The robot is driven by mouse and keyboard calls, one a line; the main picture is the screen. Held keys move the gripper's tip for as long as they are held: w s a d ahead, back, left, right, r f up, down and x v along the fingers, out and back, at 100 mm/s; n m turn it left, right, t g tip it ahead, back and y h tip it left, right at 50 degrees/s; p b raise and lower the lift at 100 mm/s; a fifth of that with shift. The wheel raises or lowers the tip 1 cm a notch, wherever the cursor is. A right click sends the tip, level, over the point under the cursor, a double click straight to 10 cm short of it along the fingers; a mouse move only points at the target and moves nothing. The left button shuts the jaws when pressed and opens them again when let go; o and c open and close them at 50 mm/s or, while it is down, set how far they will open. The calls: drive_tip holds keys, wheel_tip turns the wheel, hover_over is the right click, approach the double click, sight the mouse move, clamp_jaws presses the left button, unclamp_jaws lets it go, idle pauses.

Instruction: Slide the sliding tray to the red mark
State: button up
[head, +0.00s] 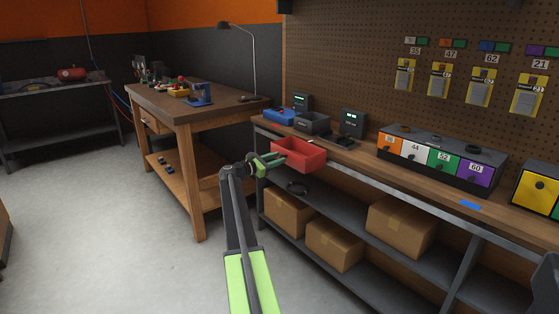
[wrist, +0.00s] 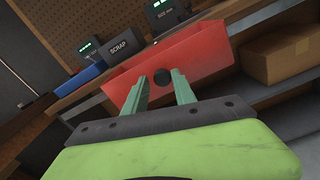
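The only tray-like thing in line with my gripper is a red open-topped tray (head: 299,154) at the bench's front edge, which it seems to overhang. I take it as the sliding tray. In the wrist view the red tray (wrist: 190,62) has a round black knob (wrist: 161,76) on its front. My gripper (head: 272,157) is open and empty at the tray's left front. In the wrist view the green fingers stand apart, one on each side of the knob; I cannot tell whether they touch it. I see no red mark apart from the tray.
Behind the tray are a blue bin (head: 278,115), a dark SCRAP bin (head: 311,123) and small scales. A bank of numbered drawers (head: 440,155) stands further right. A blue mark (head: 470,205) lies on the bench edge. Cardboard boxes (head: 334,244) fill the shelf below. The floor at left is clear.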

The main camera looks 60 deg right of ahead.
drive_tip(key=shift+o, duration=1.3)
drive_tip(key=shift+s, duration=0.1)
drive_tip(key=v, duration=1.7)
drive_tip(key=shift+a+r, duration=0.1)
drive_tip(key=shift+a, duration=0.05)
